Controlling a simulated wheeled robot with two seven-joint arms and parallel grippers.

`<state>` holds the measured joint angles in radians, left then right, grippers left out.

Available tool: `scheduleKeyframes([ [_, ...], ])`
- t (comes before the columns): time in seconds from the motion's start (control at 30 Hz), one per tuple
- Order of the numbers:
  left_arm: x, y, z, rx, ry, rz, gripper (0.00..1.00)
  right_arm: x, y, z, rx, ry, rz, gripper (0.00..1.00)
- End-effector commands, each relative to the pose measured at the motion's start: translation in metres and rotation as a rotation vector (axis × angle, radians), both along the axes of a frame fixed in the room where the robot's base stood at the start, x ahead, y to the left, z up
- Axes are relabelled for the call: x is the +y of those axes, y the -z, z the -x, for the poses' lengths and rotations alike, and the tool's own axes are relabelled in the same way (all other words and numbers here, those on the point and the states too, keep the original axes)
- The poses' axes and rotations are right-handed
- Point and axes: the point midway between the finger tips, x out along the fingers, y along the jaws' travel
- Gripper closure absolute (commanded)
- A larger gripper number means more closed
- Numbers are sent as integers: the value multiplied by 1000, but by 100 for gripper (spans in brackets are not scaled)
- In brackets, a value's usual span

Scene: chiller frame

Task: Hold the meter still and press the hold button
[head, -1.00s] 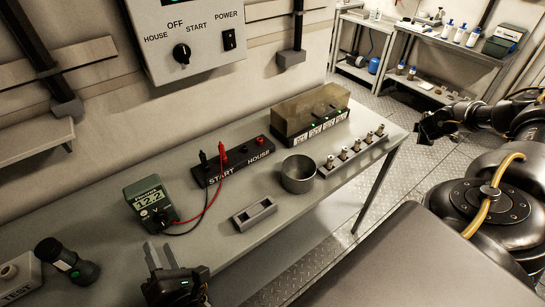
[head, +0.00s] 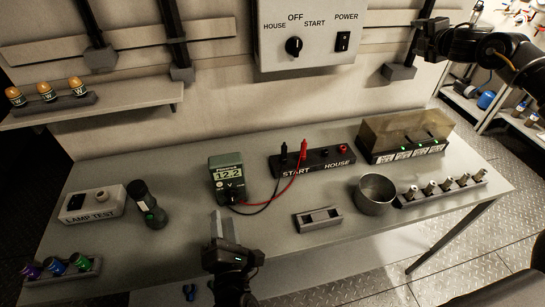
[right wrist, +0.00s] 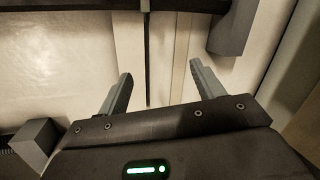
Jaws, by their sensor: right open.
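The green meter (head: 226,178) stands tilted back on the bench, its display reading 12.2 and its dial below. A red and a black lead run from it to sockets on the START/HOUSE block (head: 312,161). I cannot make out the hold button. My left gripper (head: 218,222) is just in front of the meter, at its near side, and appears apart from it; its finger gap is unclear. My right gripper (head: 420,38) is raised at the upper right, far from the meter. In the right wrist view it (right wrist: 158,88) is open and empty, facing the wall.
A torch (head: 147,205) and the lamp test box (head: 93,204) lie left of the meter. A grey slotted block (head: 318,219) and a metal cup (head: 374,195) stand to the right. The switch panel (head: 310,40) hangs above. Bare bench lies between the torch and meter.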

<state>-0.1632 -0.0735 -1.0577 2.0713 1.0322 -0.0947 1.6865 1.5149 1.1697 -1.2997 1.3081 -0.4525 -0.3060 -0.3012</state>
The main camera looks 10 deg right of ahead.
Motion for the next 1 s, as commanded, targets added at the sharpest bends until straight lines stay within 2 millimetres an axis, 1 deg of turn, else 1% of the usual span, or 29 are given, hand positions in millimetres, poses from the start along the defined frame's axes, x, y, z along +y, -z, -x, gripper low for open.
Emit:
scheduleKeyframes([
  [0.03,0,0,0,0,0,0,64,21,-27,-10,-39,-49,29,33],
  [0.07,0,0,0,0,0,0,64,32,-43,-14,-61,-75,49,33],
  [0.1,0,0,0,0,0,0,64,46,-63,-19,-90,-110,78,33],
  [0.17,0,0,0,0,0,0,64,68,-94,-25,-136,-161,120,33],
  [0.2,0,0,0,0,0,0,64,82,-115,-27,-169,-194,150,33],
  [0.23,0,0,0,0,0,0,64,93,-131,-29,-193,-217,174,33],
  [0.27,0,0,0,0,0,0,64,104,-147,-29,-220,-239,196,33],
  [0.3,0,0,0,0,0,0,64,119,-168,-29,-254,-270,228,33],
  [0.37,0,0,0,0,0,0,64,140,-199,-28,-308,-313,276,33],
  [0.4,0,0,0,0,0,0,64,154,-220,-25,-346,-340,307,33],
  [0.47,0,0,0,0,0,0,64,175,-252,-20,-404,-377,356,33],
  [0.5,0,0,0,0,0,0,64,189,-273,-15,-444,-401,390,33],
  [0.53,0,0,0,0,0,0,64,201,-285,-11,-467,-424,410,33],
  [0.57,0,0,0,0,0,0,64,223,-280,-9,-456,-480,395,33],
  [0.6,0,0,0,0,0,0,64,249,-280,-4,-453,-542,383,33],
  [0.67,0,0,0,0,0,0,64,284,-283,7,-450,-630,367,33],
  [0.7,0,0,0,0,0,0,64,306,-283,14,-445,-687,357,33],
  [0.77,0,0,0,0,0,0,64,338,-284,27,-438,-771,345,33],
  [0.8,0,0,0,0,0,0,64,358,-283,37,-431,-827,340,33],
  [0.87,0,0,0,0,0,0,64,387,-283,53,-419,-908,332,33],
  [0.9,0,0,0,0,0,0,64,405,-282,65,-409,-962,327,33],
  [0.93,0,0,0,0,0,0,64,413,-270,66,-382,-991,303,33],
  [0.97,0,1,0,0,0,0,64,413,-248,57,-338,-1004,240,33],
  [1.0,0,0,0,0,0,0,64,418,-226,51,-290,-1028,167,33],
])
